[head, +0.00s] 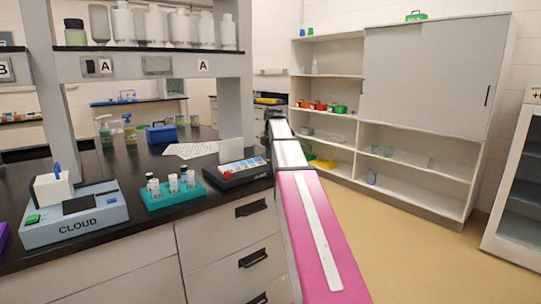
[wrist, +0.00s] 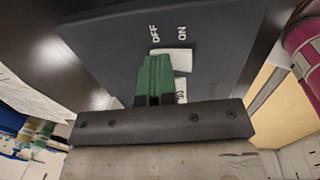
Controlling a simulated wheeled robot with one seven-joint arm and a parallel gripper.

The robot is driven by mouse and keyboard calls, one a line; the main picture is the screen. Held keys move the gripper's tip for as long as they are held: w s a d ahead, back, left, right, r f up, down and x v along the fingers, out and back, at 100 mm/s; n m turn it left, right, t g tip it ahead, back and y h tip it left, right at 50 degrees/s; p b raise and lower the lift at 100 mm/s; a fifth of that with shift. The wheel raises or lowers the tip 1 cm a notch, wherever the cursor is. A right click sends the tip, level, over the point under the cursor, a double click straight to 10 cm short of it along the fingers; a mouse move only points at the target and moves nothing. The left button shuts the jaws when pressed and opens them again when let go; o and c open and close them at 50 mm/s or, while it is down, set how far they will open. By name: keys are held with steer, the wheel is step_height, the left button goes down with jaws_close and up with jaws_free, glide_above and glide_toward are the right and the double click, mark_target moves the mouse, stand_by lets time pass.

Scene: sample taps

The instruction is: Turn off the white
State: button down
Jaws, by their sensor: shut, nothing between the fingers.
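In the wrist view, a white switch piece (wrist: 178,58) sits on a dark panel (wrist: 112,45) under the words OFF and ON, OFF to the left of ON. My gripper (wrist: 157,60) has green fingertips closed together. They are at the left side of the white piece and overlap it in the picture; I cannot tell whether they touch. A smaller white piece with dark marks (wrist: 181,91) shows beside the fingers, partly hidden. In the head view my gripper cannot be made out beyond my pink and white arm.
The black bench holds a CLOUD device (head: 75,217), a teal vial rack (head: 172,198) and a black box with coloured pieces (head: 236,178). White shelves (head: 410,184) stand right; the floor between is clear.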

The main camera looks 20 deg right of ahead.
steer(key=shift+s+f, duration=0.15)
steer(key=shift+f, duration=0.05)
steer(key=shift+s+d+r, duration=0.15)
steer(key=shift+s+d, duration=0.15)
steer(key=shift+s, duration=0.35)
steer(key=shift+w+r, duration=0.1)
